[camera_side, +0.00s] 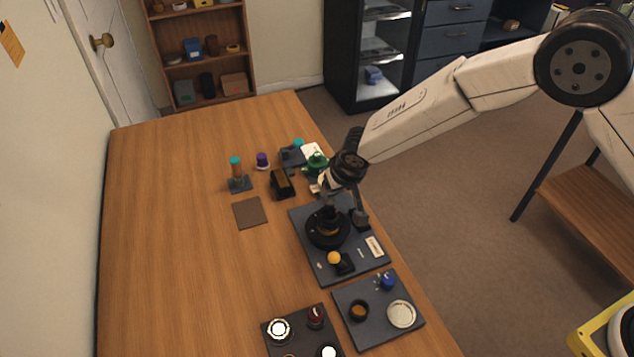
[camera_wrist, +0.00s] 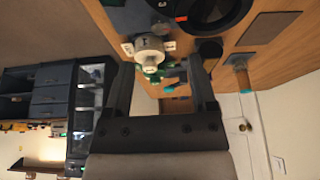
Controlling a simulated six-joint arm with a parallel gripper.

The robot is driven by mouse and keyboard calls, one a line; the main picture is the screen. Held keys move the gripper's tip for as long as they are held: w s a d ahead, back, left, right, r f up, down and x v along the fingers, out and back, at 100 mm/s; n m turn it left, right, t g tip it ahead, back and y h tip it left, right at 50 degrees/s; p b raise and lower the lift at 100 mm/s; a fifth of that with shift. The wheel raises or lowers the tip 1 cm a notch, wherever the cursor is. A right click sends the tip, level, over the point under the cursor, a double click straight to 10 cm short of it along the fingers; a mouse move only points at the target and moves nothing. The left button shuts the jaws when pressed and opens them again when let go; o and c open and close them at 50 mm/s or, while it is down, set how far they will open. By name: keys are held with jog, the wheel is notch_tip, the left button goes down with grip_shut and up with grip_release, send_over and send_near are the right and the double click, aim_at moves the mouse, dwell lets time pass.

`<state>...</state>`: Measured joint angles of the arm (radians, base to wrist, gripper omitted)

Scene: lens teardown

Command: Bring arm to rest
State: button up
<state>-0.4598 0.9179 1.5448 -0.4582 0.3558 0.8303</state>
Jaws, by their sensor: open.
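My gripper (camera_side: 343,206) is over the back part of a dark work plate (camera_side: 308,262) near the table's right edge. In the wrist view my gripper (camera_wrist: 160,64) shows two dark fingers spread apart, with nothing seen held between them. A black round lens part (camera_side: 327,229) sits on the plate just below the fingers; part of it also shows at the top of the wrist view (camera_wrist: 222,10). A white cylindrical piece (camera_wrist: 150,46) and a green piece (camera_wrist: 151,69) appear beyond the fingertips in the wrist view. Whether the fingers touch anything is unclear.
A dark tray (camera_side: 297,337) with round parts stands at the front. The table's left side (camera_side: 160,230) is clear.

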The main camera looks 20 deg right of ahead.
dwell(0.4)
jog(key=s+d+r+g, duration=0.1)
jog(key=s+d+r, duration=0.3)
jog(key=d, duration=0.3)
jog(key=s+d+r, duration=0.5)
jog(key=d, duration=0.2)
jog(key=s+d+r, duration=0.1)
jog(key=s+d, duration=0.3)
jog(key=s, duration=0.3)
jog(key=s+d+r, duration=0.1)
jog(key=s+d, duration=0.3)
jog(key=s, duration=0.4)
jog(key=shift+d+r+g, duration=0.3)
jog(key=shift+d+g, duration=0.1)
